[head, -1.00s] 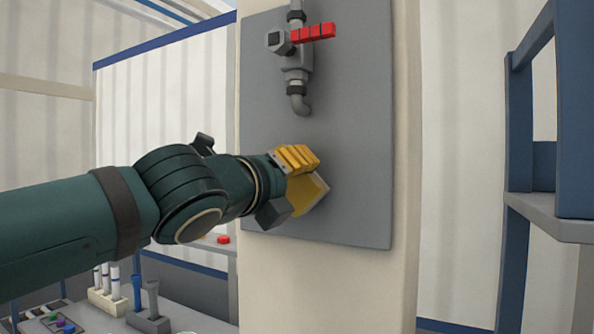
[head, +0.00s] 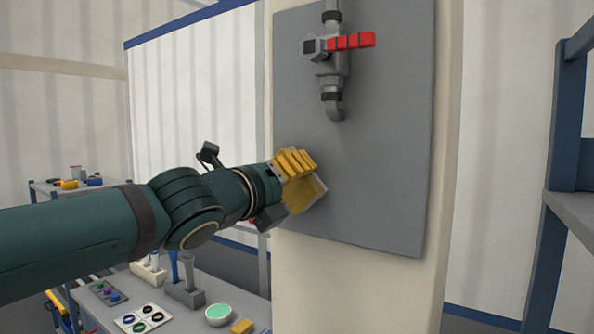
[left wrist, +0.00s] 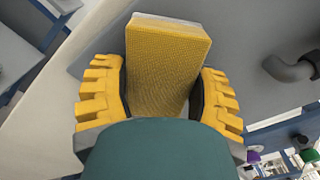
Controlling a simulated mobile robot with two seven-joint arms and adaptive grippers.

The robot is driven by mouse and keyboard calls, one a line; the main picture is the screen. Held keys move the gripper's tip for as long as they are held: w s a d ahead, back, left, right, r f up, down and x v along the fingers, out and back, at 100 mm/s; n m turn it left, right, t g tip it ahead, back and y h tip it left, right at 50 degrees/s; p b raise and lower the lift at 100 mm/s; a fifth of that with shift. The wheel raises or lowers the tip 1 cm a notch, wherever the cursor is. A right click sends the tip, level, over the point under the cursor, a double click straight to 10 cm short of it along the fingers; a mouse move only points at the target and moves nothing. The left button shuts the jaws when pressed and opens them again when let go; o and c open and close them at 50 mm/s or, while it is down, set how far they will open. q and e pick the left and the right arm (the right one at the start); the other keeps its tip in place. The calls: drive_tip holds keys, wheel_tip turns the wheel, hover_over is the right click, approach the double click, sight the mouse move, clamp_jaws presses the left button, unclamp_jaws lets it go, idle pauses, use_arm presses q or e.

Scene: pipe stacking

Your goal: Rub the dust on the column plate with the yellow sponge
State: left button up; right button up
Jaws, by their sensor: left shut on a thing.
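The yellow sponge (head: 307,193) is a block with a paler edge. My left gripper (head: 288,188) is shut on it, with one yellow ridged finger on each side in the left wrist view (left wrist: 160,92). The sponge's mesh-like face (left wrist: 165,65) shows there. The grey column plate (head: 380,190) is fixed to a cream column. The sponge is at the plate's lower left part, near its left edge; whether it presses on the surface I cannot tell. I cannot make out dust on the plate. My right gripper is not in view.
A grey pipe (head: 331,70) with a red valve handle (head: 350,41) sticks out from the plate above the sponge. A blue rack (head: 560,180) stands at the right. A table (head: 215,282) at the lower left holds a green-topped dish (head: 218,314) and a yellow block (head: 242,327).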

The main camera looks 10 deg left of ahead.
use_arm(q)
drive_tip(key=shift+a, duration=0.1)
drive_tip(key=shift+p+v, duration=0.6)
drive_tip(key=shift+v, duration=2.3)
drive_tip(key=v, duration=0.3)
